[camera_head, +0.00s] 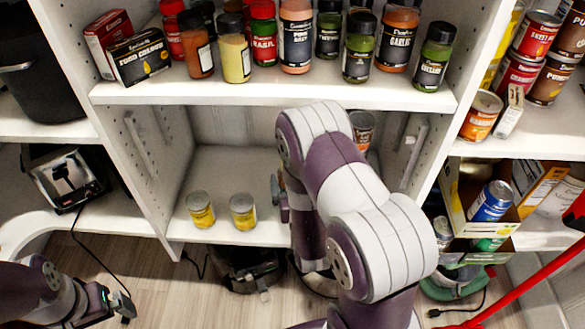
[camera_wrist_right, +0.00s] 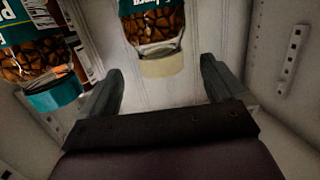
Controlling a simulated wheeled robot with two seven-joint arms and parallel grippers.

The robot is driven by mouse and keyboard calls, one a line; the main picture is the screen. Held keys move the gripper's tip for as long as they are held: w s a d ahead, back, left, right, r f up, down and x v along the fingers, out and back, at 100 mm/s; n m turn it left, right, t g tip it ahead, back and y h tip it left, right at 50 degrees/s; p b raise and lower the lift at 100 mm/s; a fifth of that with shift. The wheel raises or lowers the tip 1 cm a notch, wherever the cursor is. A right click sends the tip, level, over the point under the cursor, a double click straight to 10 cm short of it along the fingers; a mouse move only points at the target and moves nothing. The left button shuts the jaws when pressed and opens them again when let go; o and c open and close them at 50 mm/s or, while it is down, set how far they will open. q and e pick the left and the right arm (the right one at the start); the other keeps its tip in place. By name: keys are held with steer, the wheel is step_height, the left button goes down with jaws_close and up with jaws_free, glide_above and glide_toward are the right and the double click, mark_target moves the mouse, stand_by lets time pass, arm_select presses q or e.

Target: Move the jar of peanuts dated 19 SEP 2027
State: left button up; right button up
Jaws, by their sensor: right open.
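In the right wrist view, a jar of nuts with a teal label and cream lid (camera_wrist_right: 158,30) lies ahead, between the line of my right gripper's fingers (camera_wrist_right: 160,85). The fingers are open, with nothing between them. A second nut jar with a teal lid (camera_wrist_right: 40,70) is at the left, outside the fingers. Both jars appear lid-down in this view, and no date is readable. In the head view, my right gripper (camera_head: 281,195) is inside the middle compartment, partly hidden by my arm. My left gripper (camera_head: 118,303) is low at the left, away from the shelves; its jaws are unclear.
A jar or can (camera_head: 362,128) shows behind my right arm. The shelf above (camera_head: 270,92) holds several spice jars. Side panels bound the compartment closely.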

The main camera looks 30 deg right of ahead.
steer(key=b+x, duration=0.1)
steer(key=x, duration=0.7)
steer(key=shift+w+d+b, duration=0.1)
steer(key=shift+w+b, duration=0.05)
steer(key=shift+b, duration=0.25)
steer(key=c, duration=1.5)
